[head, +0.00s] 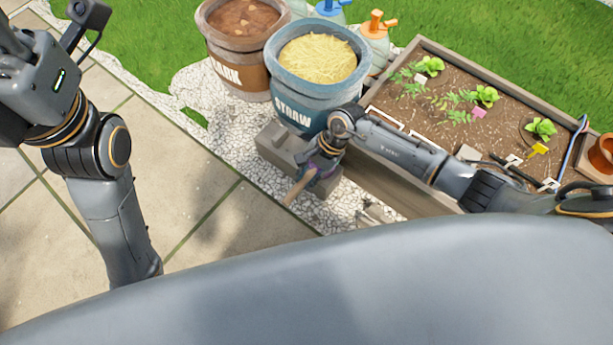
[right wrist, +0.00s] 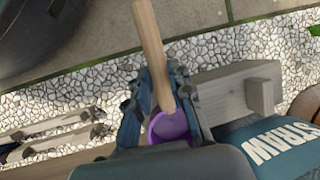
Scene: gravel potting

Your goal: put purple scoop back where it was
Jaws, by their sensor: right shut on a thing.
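The purple scoop (right wrist: 172,127) has a purple bowl and a pale wooden handle (right wrist: 152,50). My right gripper (right wrist: 160,100) is shut on it, with the bowl between the fingers and the handle sticking out past them. In the head view the scoop's handle (head: 297,188) points down-left from my right gripper (head: 322,166), over the pale gravel strip. A grey block with a raised peg (head: 277,143) is close to the left of the gripper; it also shows in the right wrist view (right wrist: 235,92). My left arm is at the left, its fingers out of sight.
The straw bucket (head: 291,99) and bark bucket (head: 231,64) stand behind the block. A wooden planter bed (head: 419,45) with seedlings lies at right under my right arm. Spray bottles (head: 376,32) stand behind. Paving (head: 190,190) at left is clear.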

